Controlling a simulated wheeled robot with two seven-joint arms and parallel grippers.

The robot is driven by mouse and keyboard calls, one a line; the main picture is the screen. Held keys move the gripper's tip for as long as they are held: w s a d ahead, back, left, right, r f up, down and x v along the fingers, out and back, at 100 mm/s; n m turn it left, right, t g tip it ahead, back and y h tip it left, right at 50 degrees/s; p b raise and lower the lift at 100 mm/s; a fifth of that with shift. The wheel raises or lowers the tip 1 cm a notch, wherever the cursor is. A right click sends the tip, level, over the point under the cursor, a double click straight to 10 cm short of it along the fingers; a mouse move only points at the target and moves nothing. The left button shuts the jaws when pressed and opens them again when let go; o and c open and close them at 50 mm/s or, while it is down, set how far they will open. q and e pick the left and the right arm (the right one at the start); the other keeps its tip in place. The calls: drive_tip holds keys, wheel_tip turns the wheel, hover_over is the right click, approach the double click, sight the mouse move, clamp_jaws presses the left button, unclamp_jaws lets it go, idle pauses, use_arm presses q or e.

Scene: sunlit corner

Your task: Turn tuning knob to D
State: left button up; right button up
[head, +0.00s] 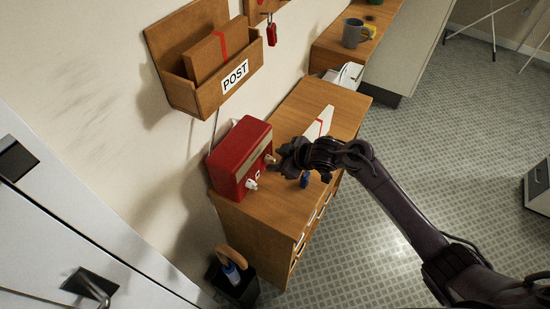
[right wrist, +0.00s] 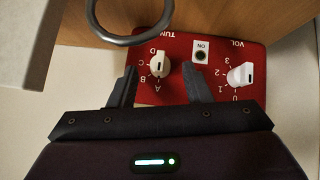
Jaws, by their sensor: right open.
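The red box (head: 238,150) stands on a wooden cabinet against the wall. Its front shows upside down in the right wrist view (right wrist: 217,85). The pale tuning knob (right wrist: 160,65) has letters A to D around it; its dark mark seems to point towards A. My right gripper (right wrist: 159,68) is open, with one finger on each side of the tuning knob; I cannot tell whether they touch it. In the head view the right gripper (head: 282,158) is close to the box front. My left gripper is not in view.
A white volume knob (right wrist: 240,75) and an ON button (right wrist: 201,51) are beside the right finger. A POST rack (head: 185,90) hangs above. A grey ring (right wrist: 130,38) is near the wrist camera.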

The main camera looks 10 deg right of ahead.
drive_tip(key=shift+x, duration=0.8)
